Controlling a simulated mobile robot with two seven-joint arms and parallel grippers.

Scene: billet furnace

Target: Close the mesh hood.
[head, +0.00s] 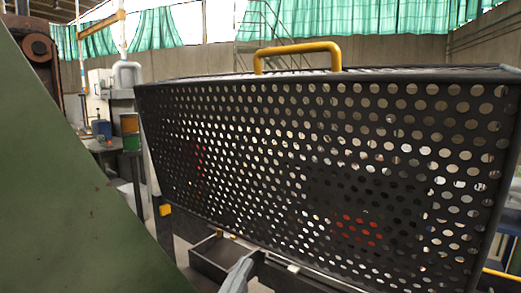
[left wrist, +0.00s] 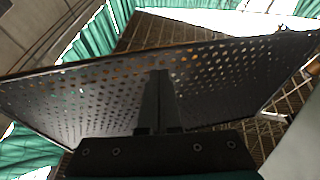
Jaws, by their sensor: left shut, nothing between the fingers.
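The mesh hood (head: 300,150) is a black perforated panel with a dark frame, and it fills most of the head view. A yellow bar handle (head: 297,50) stands on its top edge. My left gripper (head: 238,275) shows as a grey piece at the bottom of the head view, by the hood's lower edge. In the left wrist view my left gripper (left wrist: 160,78) is shut and empty, with the perforated hood (left wrist: 85,95) spread behind its fingers. I cannot tell whether the fingers touch the hood. My right gripper is not in view.
A large green sloping panel (head: 75,190) blocks the left side. A dark open tray (head: 215,255) lies below the hood. Red patches show through the holes. A bench with containers (head: 129,132) stands further back at the left.

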